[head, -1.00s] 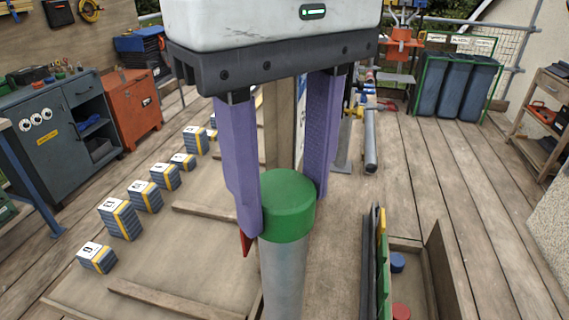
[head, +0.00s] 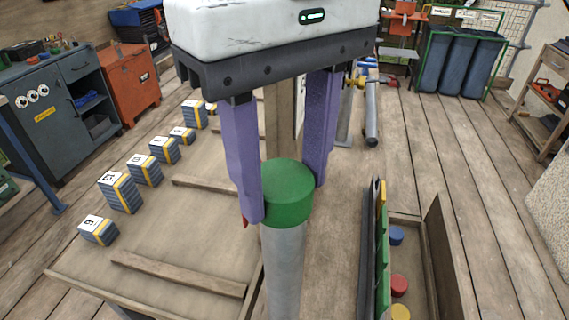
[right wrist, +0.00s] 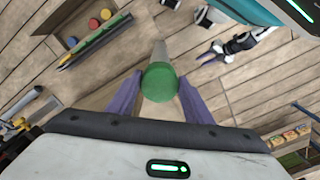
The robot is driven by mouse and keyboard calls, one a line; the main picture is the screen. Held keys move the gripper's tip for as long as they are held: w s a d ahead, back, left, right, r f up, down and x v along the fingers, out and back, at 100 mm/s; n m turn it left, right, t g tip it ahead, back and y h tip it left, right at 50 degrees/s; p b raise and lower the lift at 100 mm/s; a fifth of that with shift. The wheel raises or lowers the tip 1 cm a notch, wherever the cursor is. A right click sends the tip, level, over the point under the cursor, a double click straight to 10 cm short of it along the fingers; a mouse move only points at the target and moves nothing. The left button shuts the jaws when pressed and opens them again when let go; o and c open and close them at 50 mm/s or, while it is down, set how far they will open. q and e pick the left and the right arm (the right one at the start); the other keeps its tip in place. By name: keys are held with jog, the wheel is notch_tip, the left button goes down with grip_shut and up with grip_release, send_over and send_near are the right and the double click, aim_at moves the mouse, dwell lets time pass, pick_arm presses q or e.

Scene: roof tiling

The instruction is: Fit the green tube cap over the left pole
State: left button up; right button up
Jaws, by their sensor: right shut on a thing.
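The green tube cap (head: 287,190) is at the upper end of an upright grey pole (head: 284,265). From this angle I cannot tell how far it is over the pole or whether there is a gap. My right gripper (head: 283,202) points down, its two purple fingers on either side of the cap, shut on it. In the right wrist view the cap (right wrist: 160,83) sits between the fingertips, with the pole (right wrist: 159,52) running on beyond it. My left gripper (right wrist: 208,57) shows small near the top of that view; whether it is open is unclear.
A wooden tray (head: 437,240) at the right holds a blue disc (head: 396,235), a red disc (head: 399,285) and a yellow one. Numbered block stacks (head: 118,192) stand in a row at the left. Wooden battens (head: 178,273) lie on the deck left of the pole.

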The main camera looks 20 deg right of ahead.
jog(key=o, duration=1.1)
